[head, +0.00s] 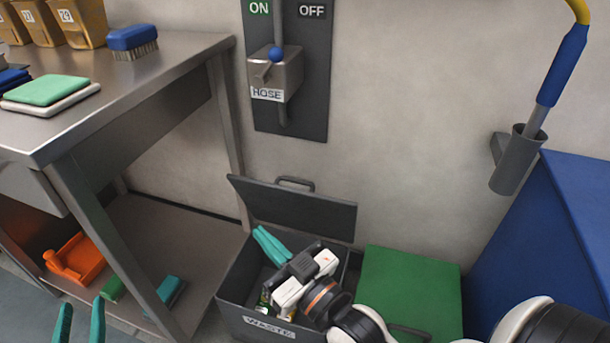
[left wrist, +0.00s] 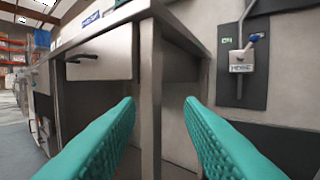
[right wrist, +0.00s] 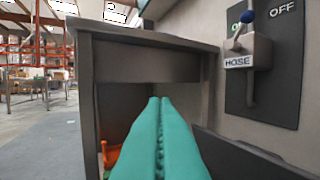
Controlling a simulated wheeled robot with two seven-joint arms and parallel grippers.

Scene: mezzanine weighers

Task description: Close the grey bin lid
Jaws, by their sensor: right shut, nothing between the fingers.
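The grey bin (head: 233,297), labelled WASTE, stands on the floor by the wall with some litter inside. Its grey lid (head: 295,210) is up, leaning back toward the wall, with a handle on its top edge. The lid also shows at the lower right of the right wrist view (right wrist: 240,160). My right gripper (head: 262,234) is shut and empty, over the bin opening in front of the lid; I cannot tell whether it touches the lid. My left gripper (head: 81,318) is open and empty at the lower left of the head view, before the steel table.
A green-lidded bin (head: 410,285) stands right of the grey one. A steel table (head: 150,75) is at left, with an orange dustpan (head: 75,260) on its lower shelf. A hose valve (head: 277,75) is on the wall, and a blue cabinet (head: 545,230) at right.

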